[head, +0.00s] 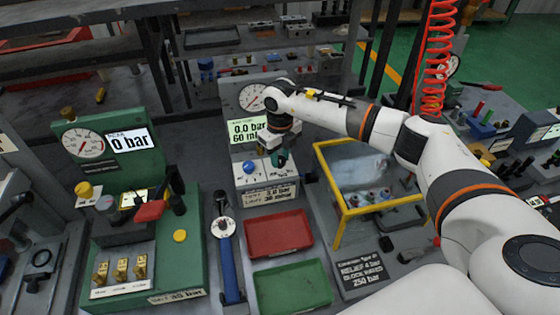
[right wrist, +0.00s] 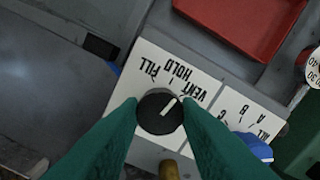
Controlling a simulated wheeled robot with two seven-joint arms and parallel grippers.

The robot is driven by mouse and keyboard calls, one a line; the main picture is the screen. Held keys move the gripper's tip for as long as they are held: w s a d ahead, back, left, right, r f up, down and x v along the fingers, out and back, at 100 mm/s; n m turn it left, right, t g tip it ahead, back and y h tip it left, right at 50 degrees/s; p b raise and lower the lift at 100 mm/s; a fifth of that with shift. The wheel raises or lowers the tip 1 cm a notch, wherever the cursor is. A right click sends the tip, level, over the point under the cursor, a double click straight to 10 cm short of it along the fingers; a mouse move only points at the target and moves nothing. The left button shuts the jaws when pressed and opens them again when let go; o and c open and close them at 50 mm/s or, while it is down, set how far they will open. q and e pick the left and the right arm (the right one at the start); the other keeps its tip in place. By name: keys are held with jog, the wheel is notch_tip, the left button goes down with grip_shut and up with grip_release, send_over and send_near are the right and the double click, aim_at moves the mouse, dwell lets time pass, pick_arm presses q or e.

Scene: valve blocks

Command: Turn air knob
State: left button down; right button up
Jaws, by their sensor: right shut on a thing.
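The air knob (right wrist: 153,117) is round and black with a white pointer line, on a white label plate (right wrist: 188,62) lettered FILL, HOLD and VENT. The pointer line slants to the upper right in the right wrist view, roughly toward VENT. My right gripper (right wrist: 160,110) has its two green fingers closed on either side of the knob. In the head view my right gripper (head: 281,158) reaches down onto the middle block and hides the knob. The block's display (head: 247,130) reads 0.0 bar and 60 ml. My left gripper is not in view.
A blue knob (head: 249,166) stands just left of the gripper, and a round gauge (head: 252,97) is behind. A red tray (head: 278,234) and a green tray (head: 292,288) lie in front. A yellow-framed guard (head: 341,222) stands close on the right.

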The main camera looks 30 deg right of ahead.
aim_at(280, 159)
jog(key=n+b, duration=0.4)
jog(key=n, duration=0.2)
jog(key=shift+w+n, duration=0.1)
jog(key=shift+n, duration=0.2)
jog(key=shift+r+n+b, duration=0.1)
jog(key=shift+n+b, duration=1.35)
jog(key=shift+n, duration=0.75)
jog(key=o, duration=1)
notch_tip(280, 159, up, 12)
jog(key=shift+b, duration=0.9)
